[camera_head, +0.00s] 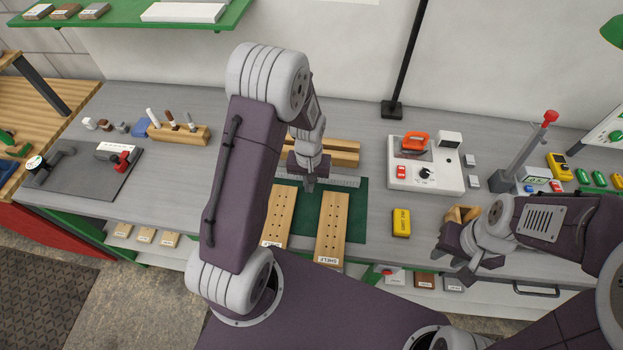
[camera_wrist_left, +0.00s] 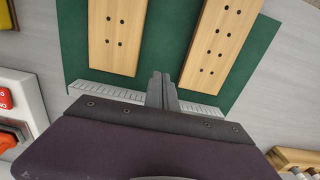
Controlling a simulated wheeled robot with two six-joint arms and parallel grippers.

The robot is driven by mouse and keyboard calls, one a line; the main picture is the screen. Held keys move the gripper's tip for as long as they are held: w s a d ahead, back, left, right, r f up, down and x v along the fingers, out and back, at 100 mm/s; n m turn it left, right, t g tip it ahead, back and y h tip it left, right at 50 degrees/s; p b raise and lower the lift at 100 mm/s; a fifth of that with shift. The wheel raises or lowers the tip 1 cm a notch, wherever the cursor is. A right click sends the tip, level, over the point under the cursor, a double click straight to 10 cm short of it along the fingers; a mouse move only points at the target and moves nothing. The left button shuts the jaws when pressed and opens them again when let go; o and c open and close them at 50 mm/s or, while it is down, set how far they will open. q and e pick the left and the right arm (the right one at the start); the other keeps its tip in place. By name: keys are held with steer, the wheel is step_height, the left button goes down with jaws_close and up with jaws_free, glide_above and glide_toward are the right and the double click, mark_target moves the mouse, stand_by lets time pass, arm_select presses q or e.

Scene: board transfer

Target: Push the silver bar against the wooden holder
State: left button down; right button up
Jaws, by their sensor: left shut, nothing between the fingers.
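The silver bar (camera_head: 346,181) is a thin ruled strip lying along the far edge of a green mat (camera_head: 362,225). It also shows in the left wrist view (camera_wrist_left: 205,109), partly covered by my gripper. The wooden holder (camera_head: 345,158), long wooden rails, lies just behind the bar, partly hidden by my left arm; it is hidden in the wrist view. My left gripper (camera_head: 309,184) is shut and empty, pointing down at the bar; its fingertips (camera_wrist_left: 162,78) overlap the bar's near side. Contact is unclear. My right gripper (camera_head: 452,258) is at the right front; its jaw state is unclear.
Two drilled wooden boards (camera_head: 332,225) (camera_head: 279,215) lie on the mat in front of the bar. A yellow box (camera_head: 401,222) and a white device (camera_head: 426,175) stand to the right. A tool block (camera_head: 180,133) stands at the left. Bare grey bench separates them.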

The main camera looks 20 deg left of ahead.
mark_target(309, 198)
arm_select(q)
step_height(309, 198, down, 4)
steer(key=shift+s+r, duration=0.15)
steer(key=w, duration=0.1)
steer(key=w+p, duration=0.1)
steer(key=w, duration=0.1)
steer(key=shift+w+a+r+p, duration=0.15)
steer(key=shift+a+r+p, duration=0.05)
steer(key=shift+a+p, duration=0.15)
steer(key=shift+w+a+f, duration=0.2)
steer(key=shift+w, duration=0.25)
steer(key=shift+s, duration=0.1)
steer(key=shift+d+r, duration=0.1)
steer(key=w, duration=0.2)
steer(key=w+a+b, duration=0.1)
steer(key=w, duration=0.2)
steer(key=shift+a, duration=0.2)
steer(key=shift+w+a, duration=0.1)
steer(key=shift+w, duration=0.25)
steer(key=shift+s, duration=0.1)
